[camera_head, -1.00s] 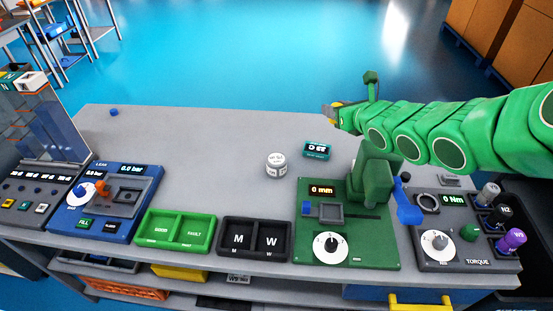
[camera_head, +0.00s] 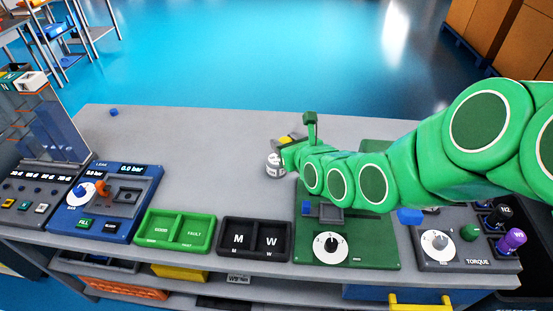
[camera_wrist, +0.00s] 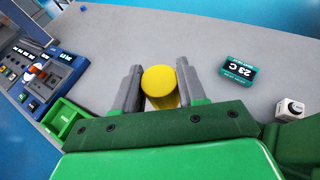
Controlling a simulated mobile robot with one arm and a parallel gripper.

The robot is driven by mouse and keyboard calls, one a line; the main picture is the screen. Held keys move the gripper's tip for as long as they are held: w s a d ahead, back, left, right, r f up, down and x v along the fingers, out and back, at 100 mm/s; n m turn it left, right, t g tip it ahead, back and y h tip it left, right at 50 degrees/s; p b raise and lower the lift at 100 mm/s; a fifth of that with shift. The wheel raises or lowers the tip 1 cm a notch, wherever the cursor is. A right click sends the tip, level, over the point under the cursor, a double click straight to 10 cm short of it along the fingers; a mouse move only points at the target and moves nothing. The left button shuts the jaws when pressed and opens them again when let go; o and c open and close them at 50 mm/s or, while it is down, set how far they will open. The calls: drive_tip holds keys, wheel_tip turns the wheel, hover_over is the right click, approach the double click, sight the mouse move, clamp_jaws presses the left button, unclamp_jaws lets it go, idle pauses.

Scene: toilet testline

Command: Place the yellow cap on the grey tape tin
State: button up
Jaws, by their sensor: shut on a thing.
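My gripper (camera_head: 284,146) is shut on the yellow cap. In the wrist view the round yellow cap (camera_wrist: 160,82) sits between the two grey fingers (camera_wrist: 158,88). The grey tape tin (camera_head: 272,166) stands upright on the bench, just below and left of the gripper's tip in the picture. The gripper partly covers the tin's right side. I cannot tell the height of the cap above the bench. I cannot make out the tin in the wrist view.
The blue leak station (camera_head: 140,205), green tray (camera_head: 152,235) and black tray (camera_head: 255,253) line the bench's front. The green station (camera_head: 365,250) lies under my arm. A small teal display (camera_wrist: 238,69) lies right of the cap. The bench left of the tin is clear.

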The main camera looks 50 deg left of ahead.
wheel_tip(320, 180, down, 2)
drive_tip(key=shift+f, duration=0.1)
drive_tip(key=w+a+f, duration=0.4)
drive_tip(key=a, duration=0.4)
hover_over(276, 159)
drive_tip(key=f, duration=0.5)
drive_tip(key=shift+s+d, duration=0.25)
drive_tip(key=shift+d, duration=0.15)
drive_tip(key=shift+w+a+f, duration=0.25)
drive_tip(key=shift+w+a, duration=0.05)
drive_tip(key=shift+a, duration=0.05)
drive_tip(key=shift+a+f, duration=0.1)
drive_tip(key=shift+f, duration=1.7)
drive_tip(key=shift+f, duration=0.15)
drive_tip(key=o, duration=1)
